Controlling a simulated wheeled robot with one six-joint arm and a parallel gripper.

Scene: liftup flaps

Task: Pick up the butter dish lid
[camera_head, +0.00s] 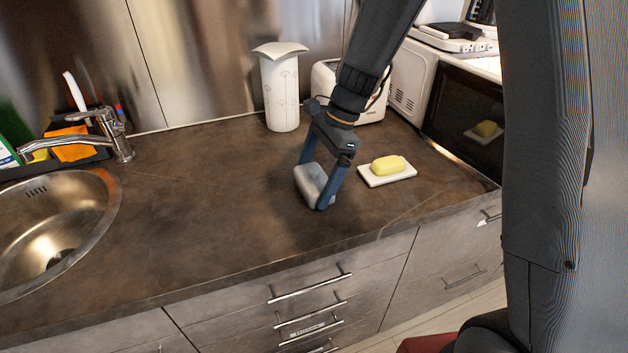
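The butter dish lid (311,184) is a grey, rounded box shape at the middle of the counter. My gripper (317,188) comes down over it from above, with one blue finger on its far left side and the other on its right side. The fingers appear shut on the lid. I cannot tell whether the lid touches the counter or is slightly raised. The butter dish base (398,177) is a white slab to the right of my gripper, with a yellow block of butter (387,165) uncovered on it.
A white patterned canister (281,92) and a white toaster (325,78) stand at the back. A microwave (466,115) is at the right. A steel sink (52,225) with a tap (112,134) is at the left. The counter (200,200) between sink and lid is clear.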

